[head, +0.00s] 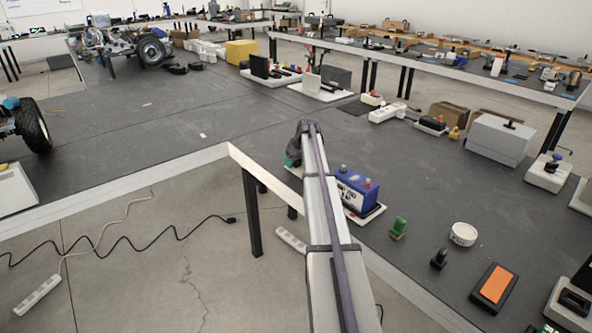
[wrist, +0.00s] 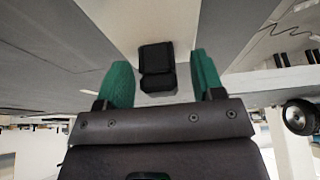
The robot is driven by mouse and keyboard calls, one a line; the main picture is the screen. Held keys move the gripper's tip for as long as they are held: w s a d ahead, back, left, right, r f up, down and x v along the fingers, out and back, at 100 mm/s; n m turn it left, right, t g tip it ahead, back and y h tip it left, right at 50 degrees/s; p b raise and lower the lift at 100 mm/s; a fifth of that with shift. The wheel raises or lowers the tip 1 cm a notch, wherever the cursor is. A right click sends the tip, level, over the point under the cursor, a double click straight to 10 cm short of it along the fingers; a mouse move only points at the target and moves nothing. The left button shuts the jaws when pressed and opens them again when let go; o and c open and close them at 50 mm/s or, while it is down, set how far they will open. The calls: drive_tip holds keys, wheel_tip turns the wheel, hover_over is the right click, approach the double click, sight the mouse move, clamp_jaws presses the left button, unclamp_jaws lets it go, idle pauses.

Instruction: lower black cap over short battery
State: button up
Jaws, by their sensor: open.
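In the wrist view, my gripper (wrist: 160,62) has its two green fingers spread apart. A small black two-part block (wrist: 157,58), possibly the black cap, lies between them against a pale surface, with gaps on both sides. In the head view, a blue and white battery block (head: 357,192) with a red and a grey-blue top piece stands on a white tray (head: 377,213). My gripper (head: 292,158) is left of and beyond this block, mostly hidden by my own arm. Whether this block is the short battery, I cannot tell. The black block is hidden in the head view.
Right of the tray are a green object (head: 398,229), a small black object (head: 439,258), a white round dish (head: 463,234) and an orange-topped black box (head: 494,286). A grey box (head: 498,139) stands behind. The dark tabletop (head: 210,110) at left is mostly clear.

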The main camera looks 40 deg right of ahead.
drive_tip(key=shift+r, duration=0.15)
drive_tip(key=c, duration=1)
wheel_tip(320, 180, up, 10)
drive_tip(key=p, duration=1)
drive_tip(key=shift+r+p, duration=0.2)
drive_tip(key=shift+p, duration=0.2)
